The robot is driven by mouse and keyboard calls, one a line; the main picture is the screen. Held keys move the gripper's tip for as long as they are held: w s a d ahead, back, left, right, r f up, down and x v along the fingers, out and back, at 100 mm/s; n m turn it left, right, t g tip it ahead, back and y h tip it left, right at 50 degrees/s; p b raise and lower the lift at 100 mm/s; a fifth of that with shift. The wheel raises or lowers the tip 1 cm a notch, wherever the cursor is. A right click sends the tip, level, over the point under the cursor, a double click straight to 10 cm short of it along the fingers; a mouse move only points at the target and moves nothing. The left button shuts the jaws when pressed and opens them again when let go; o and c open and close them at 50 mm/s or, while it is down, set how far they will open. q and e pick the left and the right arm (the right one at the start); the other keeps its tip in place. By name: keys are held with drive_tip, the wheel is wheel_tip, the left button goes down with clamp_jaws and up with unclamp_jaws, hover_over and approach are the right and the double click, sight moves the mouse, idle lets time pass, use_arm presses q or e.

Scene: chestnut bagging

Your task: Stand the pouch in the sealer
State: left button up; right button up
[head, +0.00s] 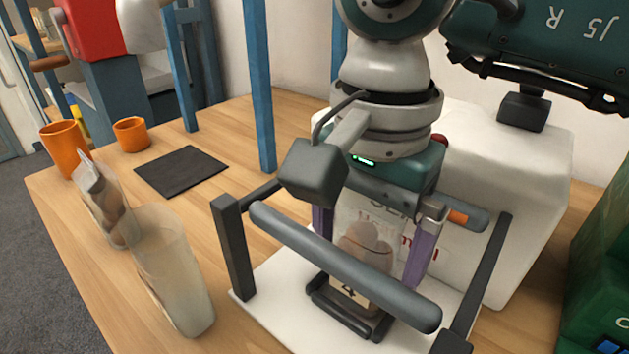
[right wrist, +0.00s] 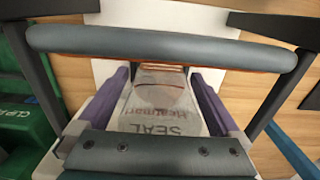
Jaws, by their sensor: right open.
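The pouch (head: 365,245), clear with brown chestnuts low inside, stands upright in the small dark cradle (head: 349,318) of the sealer, behind its grey front bar (head: 345,266). Lettering shows on or through it. My right gripper (head: 372,240) reaches down from above, its purple fingers open on either side of the pouch. In the right wrist view the pouch (right wrist: 160,105) lies between the spread fingers (right wrist: 160,92), with the sealer bar (right wrist: 160,47) beyond. Whether a finger touches the pouch is unclear. My left gripper is not in view.
Two other clear pouches (head: 175,275) (head: 106,208) stand on the wooden table at left. Orange cups (head: 66,149) (head: 131,134) and a black mat (head: 181,171) lie farther back. Dark posts (head: 233,247) flank the sealer. A green crate (head: 600,260) is at right.

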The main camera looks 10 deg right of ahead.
sight(371, 202)
wheel_tip(371, 202, up, 12)
drive_tip(key=shift+r+p, duration=0.15)
drive_tip(key=shift+p, duration=0.25)
idle(2.1)
